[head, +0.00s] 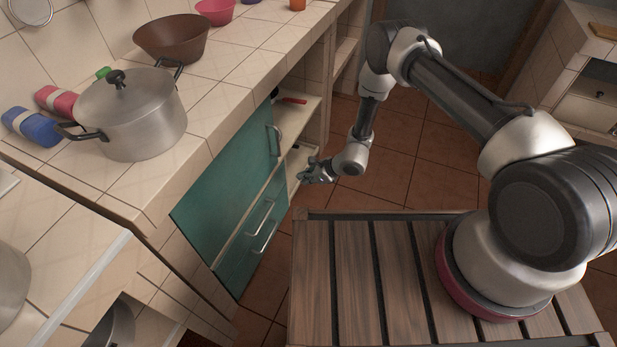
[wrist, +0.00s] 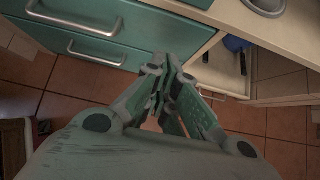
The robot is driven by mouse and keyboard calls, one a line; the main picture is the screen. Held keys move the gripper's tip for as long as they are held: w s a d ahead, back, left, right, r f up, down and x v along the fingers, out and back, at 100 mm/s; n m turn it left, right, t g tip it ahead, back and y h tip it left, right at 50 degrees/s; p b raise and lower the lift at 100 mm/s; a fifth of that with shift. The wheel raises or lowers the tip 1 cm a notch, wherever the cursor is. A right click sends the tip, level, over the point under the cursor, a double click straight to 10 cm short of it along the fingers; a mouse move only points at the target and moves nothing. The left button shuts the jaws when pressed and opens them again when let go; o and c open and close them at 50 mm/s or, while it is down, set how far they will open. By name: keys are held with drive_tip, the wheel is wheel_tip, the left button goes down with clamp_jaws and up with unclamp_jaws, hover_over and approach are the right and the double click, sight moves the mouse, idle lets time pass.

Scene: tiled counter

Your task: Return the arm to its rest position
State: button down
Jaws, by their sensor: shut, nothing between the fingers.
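My gripper (head: 308,172) hangs at the end of my bent arm, in front of the counter's open shelves and just right of the teal drawers. In the wrist view my gripper (wrist: 170,75) has its fingertips together with nothing between them. It points toward the teal drawer fronts (wrist: 80,45) and the open shelf beside them. I cannot tell from these views how far the fingertips are from the cabinet.
The tiled counter holds a lidded metal pot (head: 132,115), a brown bowl (head: 172,40), and red (head: 57,101) and blue (head: 32,127) containers. Teal drawers (head: 250,235) with metal handles are below. A slatted wooden platform (head: 350,285) lies under my arm. Floor beyond it is clear.

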drive_tip(key=shift+v, duration=0.95)
drive_tip(key=s+d+r+n+g, duration=0.15)
drive_tip(key=s+n+g, duration=0.25)
drive_tip(key=s, duration=0.6)
drive_tip(key=s+d+r+n+g, duration=0.2)
drive_tip(key=s+r+n, duration=0.15)
drive_tip(key=r, duration=0.25)
drive_tip(key=s+d+r+n+g+h, duration=0.15)
drive_tip(key=d+r+n, duration=0.35)
drive_tip(key=r, duration=0.6)
drive_tip(key=s+d+r+n+h, duration=0.1)
drive_tip(key=d+r+n+h, duration=0.15)
drive_tip(key=d+r, duration=0.7)
drive_tip(key=s+d+r+n+g+h, duration=0.15)
drive_tip(key=d+r+n, duration=0.35)
drive_tip(key=r, duration=0.8)
drive_tip(key=s+d+r+t+h, duration=0.1)
drive_tip(key=s+d+r+t, duration=0.2)
drive_tip(key=r, duration=0.4)
drive_tip(key=s+d+r+n+t+h, duration=0.1)
drive_tip(key=s+d+r+t, duration=0.2)
drive_tip(key=d+r, duration=0.3)
drive_tip(key=s+d+r+n+t+h, duration=0.1)
drive_tip(key=s+d+r+t, duration=0.3)
drive_tip(key=r, duration=0.4)
drive_tip(key=shift+s+d+r, duration=0.25)
drive_tip(key=shift+d, duration=0.3)
